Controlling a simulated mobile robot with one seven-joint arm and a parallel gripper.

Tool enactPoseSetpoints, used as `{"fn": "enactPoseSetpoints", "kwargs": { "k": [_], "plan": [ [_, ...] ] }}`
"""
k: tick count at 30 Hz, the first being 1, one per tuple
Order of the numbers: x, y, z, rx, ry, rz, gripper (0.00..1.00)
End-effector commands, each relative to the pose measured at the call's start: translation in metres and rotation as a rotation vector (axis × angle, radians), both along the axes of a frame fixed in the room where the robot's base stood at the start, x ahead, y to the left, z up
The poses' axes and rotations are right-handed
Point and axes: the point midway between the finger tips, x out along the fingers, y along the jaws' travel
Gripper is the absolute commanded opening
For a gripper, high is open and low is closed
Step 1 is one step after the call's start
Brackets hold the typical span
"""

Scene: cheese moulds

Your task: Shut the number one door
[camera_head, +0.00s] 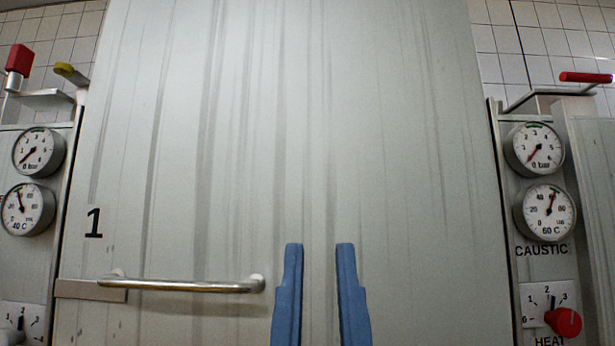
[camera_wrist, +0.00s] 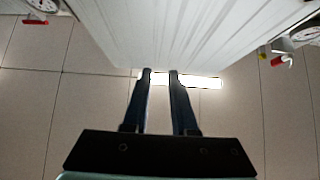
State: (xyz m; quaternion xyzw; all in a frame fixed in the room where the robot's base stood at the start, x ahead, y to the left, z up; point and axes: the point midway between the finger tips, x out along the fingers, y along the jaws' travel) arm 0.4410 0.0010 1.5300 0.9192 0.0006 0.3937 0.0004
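The number one door (camera_head: 330,130) is a large pale grey panel with dark vertical streaks. It fills the middle of the head view, with a black "1" at its left edge. A horizontal metal handle (camera_head: 185,286) sits low on its left side. My gripper (camera_head: 318,250) has two blue fingers, apart and with nothing between them, to the right of the handle. In the wrist view the fingers (camera_wrist: 159,75) point toward the door's pale panel (camera_wrist: 190,30). I cannot tell whether the fingertips touch the door, or how far it stands open.
Pressure and temperature gauges (camera_head: 545,210) and a red knob (camera_head: 565,321) are on the right panel, marked caustic and heat. More gauges (camera_head: 28,209) are on the left panel. Tiled wall lies behind.

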Motion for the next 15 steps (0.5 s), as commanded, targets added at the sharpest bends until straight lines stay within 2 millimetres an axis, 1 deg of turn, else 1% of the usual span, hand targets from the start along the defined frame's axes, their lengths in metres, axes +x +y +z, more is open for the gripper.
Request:
{"fn": "enactPoseSetpoints", "kwargs": {
  "k": [1, 3, 4, 7, 9, 12, 15],
  "plan": [
    [0.003, 0.002, 0.004, 0.001, 0.012, 0.003, 0.15],
    [0.013, 0.007, 0.010, 0.005, 0.047, 0.006, 0.02],
    [0.018, 0.010, 0.014, 0.008, 0.068, 0.008, 0.00],
    [0.041, 0.024, 0.025, 0.014, 0.169, 0.012, 0.00],
    [0.060, 0.037, 0.030, 0.018, 0.257, 0.014, 0.00],
    [0.081, 0.058, 0.031, 0.019, 0.383, 0.014, 0.00],
    [0.097, 0.077, 0.028, 0.015, 0.496, 0.012, 0.00]
  ]
}}
